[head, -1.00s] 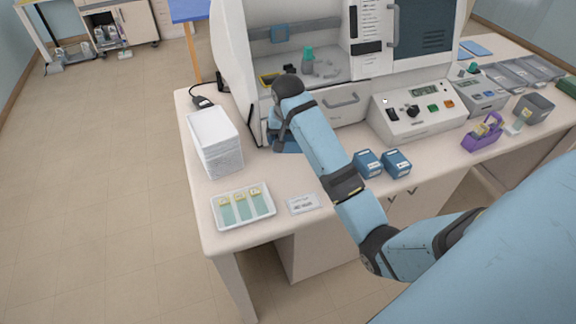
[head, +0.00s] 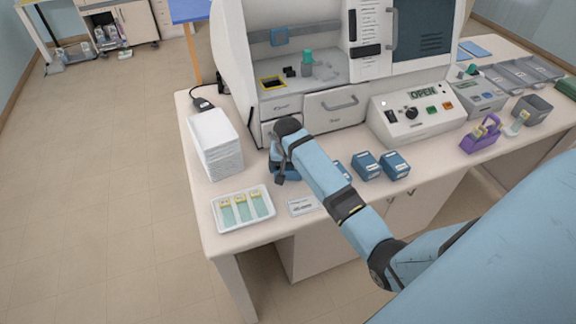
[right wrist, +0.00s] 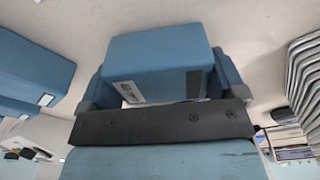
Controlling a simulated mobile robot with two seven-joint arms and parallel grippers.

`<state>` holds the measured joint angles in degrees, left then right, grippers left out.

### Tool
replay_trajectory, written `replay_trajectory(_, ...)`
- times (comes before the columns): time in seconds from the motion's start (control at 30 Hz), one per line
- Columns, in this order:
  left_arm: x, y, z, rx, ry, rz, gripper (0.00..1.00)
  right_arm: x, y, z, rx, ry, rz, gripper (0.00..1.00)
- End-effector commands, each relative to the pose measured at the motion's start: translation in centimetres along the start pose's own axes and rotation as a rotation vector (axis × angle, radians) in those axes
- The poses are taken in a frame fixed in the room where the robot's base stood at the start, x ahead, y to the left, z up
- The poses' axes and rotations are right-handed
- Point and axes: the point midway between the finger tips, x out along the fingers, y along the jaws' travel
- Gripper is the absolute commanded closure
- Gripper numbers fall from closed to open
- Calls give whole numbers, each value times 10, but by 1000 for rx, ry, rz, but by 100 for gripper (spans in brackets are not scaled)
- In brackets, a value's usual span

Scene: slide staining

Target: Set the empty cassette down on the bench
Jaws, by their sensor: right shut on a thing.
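The empty cassette is a blue box (right wrist: 155,60) with a small white label, held between the fingers of my right gripper (right wrist: 162,85) in the right wrist view. In the head view my right gripper (head: 285,172) is low over the bench (head: 262,182), in front of the machine's left drawer, pointing down. The cassette is mostly hidden there by the wrist. I cannot tell whether its underside touches the bench. My left gripper is not in view.
Blue boxes (head: 367,165) stand to the right, one partly behind my forearm. A white stack (head: 213,143) stands to the left. A slide tray (head: 216,219) and a label card (head: 301,206) lie in front. The staining machine (head: 232,60) rises behind.

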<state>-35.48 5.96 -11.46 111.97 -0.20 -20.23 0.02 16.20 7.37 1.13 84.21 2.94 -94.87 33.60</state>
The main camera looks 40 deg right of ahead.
Motion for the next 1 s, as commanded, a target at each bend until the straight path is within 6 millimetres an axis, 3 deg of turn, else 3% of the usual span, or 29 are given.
replay_trajectory(0.2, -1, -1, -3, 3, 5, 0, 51, 5, 0, 1, 0, -1, 0, 40)
replay_trajectory(0.23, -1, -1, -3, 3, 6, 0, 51, 5, 0, 1, 0, -1, 0, 6)
replay_trajectory(0.27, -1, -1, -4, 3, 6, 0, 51, 5, 0, 1, 0, -1, 0, 0)
replay_trajectory(0.63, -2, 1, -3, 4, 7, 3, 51, -6, 0, 0, 0, 1, -1, 0)
replay_trajectory(1.0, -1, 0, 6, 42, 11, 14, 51, -82, -1, -1, 1, 5, -3, 0)
